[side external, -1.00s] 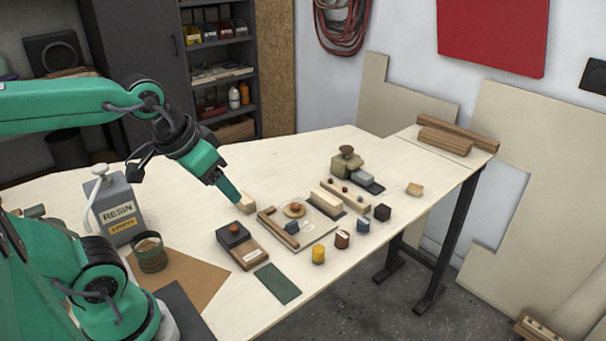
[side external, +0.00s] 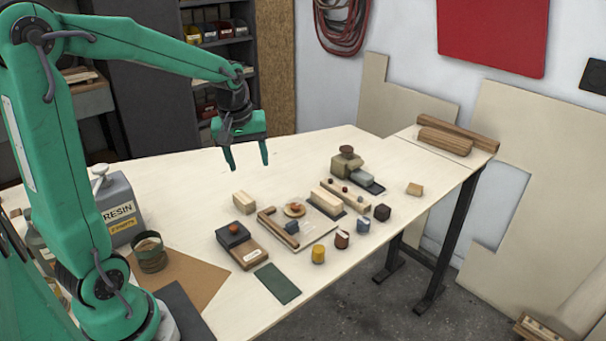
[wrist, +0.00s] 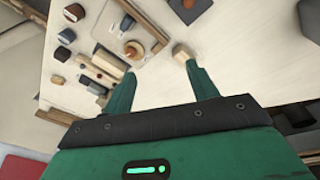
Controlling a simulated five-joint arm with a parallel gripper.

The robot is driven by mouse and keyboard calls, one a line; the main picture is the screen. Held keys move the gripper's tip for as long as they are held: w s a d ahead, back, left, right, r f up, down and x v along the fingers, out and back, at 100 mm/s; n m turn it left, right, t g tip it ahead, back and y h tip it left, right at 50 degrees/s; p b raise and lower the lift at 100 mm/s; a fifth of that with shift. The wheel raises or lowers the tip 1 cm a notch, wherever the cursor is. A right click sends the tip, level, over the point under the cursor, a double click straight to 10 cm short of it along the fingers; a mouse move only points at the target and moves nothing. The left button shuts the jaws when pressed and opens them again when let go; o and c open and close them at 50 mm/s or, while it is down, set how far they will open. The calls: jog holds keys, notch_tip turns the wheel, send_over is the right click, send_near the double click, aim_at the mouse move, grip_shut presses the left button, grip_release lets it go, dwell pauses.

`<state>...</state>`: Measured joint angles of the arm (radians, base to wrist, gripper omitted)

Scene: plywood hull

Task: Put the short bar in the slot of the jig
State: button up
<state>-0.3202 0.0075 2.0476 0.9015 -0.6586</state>
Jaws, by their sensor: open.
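A small pale wooden block (side external: 243,202), which may be the short bar, stands alone on the table; it also shows in the wrist view (wrist: 182,52). My gripper (side external: 249,166) is open and empty, raised above the table behind the block. Its two spread fingers show in the wrist view (wrist: 163,86). A thin pale board (side external: 315,232), which may be the jig, carries a brown bar (side external: 278,229) along its left edge and a round wooden disc (side external: 294,210). I cannot clearly make out a slot.
A dark-topped wooden block (side external: 240,246) and a green pad (side external: 277,283) lie left of the board. A yellow cylinder (side external: 318,253) and several small pieces stand in front. A pale bar (side external: 327,201) and a pegged strip (side external: 347,195) lie right.

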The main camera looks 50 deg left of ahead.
aim_at(244, 196)
jog(key=w+a+f+n, duration=0.1)
jog(key=a+f+n, duration=0.1)
jog(key=a+f, duration=0.1)
jog(key=w+a+f+n+g, duration=0.1)
jog(key=a+f+n, duration=0.1)
jog(key=a+f, duration=0.2)
jog(key=w+a+f+n+g, duration=0.1)
jog(key=w+a+f+n, duration=0.1)
jog(key=a+f, duration=0.1)
jog(key=shift+a+f+n+h, duration=0.3)
jog(key=shift+a+f+n, duration=0.05)
jog(key=shift+f+n, duration=0.1)
jog(key=shift+f, duration=0.1)
jog(key=shift+f, duration=1.2)
jog(key=shift+f, duration=0.1)
jog(key=shift+s+a+f, duration=0.1)
jog(key=shift+f, duration=1.15)
jog(key=shift+s+f, duration=0.1)
jog(key=shift+f, duration=1.1)
jog(key=shift+c, duration=0.2)
jog(key=c, duration=1.1)
jog(key=shift+r, duration=0.1)
